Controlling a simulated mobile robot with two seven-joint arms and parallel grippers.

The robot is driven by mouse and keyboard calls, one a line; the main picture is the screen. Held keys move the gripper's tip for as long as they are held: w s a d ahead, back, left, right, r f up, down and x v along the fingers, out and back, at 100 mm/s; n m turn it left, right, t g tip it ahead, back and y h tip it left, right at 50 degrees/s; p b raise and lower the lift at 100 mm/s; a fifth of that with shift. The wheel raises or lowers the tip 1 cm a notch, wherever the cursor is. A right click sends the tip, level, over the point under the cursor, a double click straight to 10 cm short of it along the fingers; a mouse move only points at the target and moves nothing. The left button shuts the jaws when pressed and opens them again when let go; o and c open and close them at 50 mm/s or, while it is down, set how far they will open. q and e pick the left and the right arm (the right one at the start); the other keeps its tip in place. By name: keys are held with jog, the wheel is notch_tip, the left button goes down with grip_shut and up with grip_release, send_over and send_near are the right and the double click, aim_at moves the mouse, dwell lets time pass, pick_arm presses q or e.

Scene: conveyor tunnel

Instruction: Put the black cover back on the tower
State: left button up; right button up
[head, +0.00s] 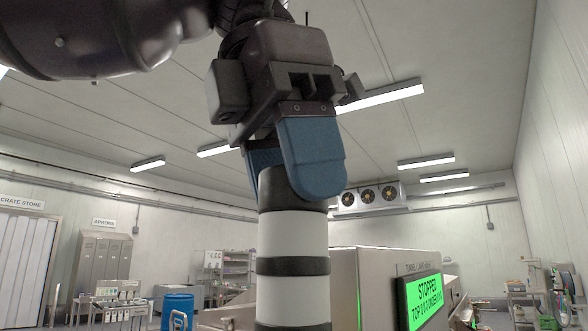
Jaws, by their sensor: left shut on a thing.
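The tower (292,280) rises in the middle foreground of the head view, upright, with pale white segments and black rings; its lower end is out of frame. The black cover (288,192) is at the top of the tower, directly above the upper white segment and in line with it. I see no gap, but cannot tell whether it is fully seated. My left gripper (290,178), with blue finger pads, comes down from above and is shut on the black cover; the near pad hides part of it. My right gripper is not in view.
A machine with a green display (424,300) reading STOPPED stands right of the tower. A blue barrel (177,311), grey lockers (104,255) and shelving (228,272) stand farther back left. A cooling unit (369,198) hangs at the back. The air around the cover is clear.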

pick_arm(q)
jog(key=o, duration=1.3)
jog(key=shift+o, duration=0.2)
jog(key=shift+r, duration=0.35)
jog(key=v, duration=1)
jog(key=shift+p, duration=0.35)
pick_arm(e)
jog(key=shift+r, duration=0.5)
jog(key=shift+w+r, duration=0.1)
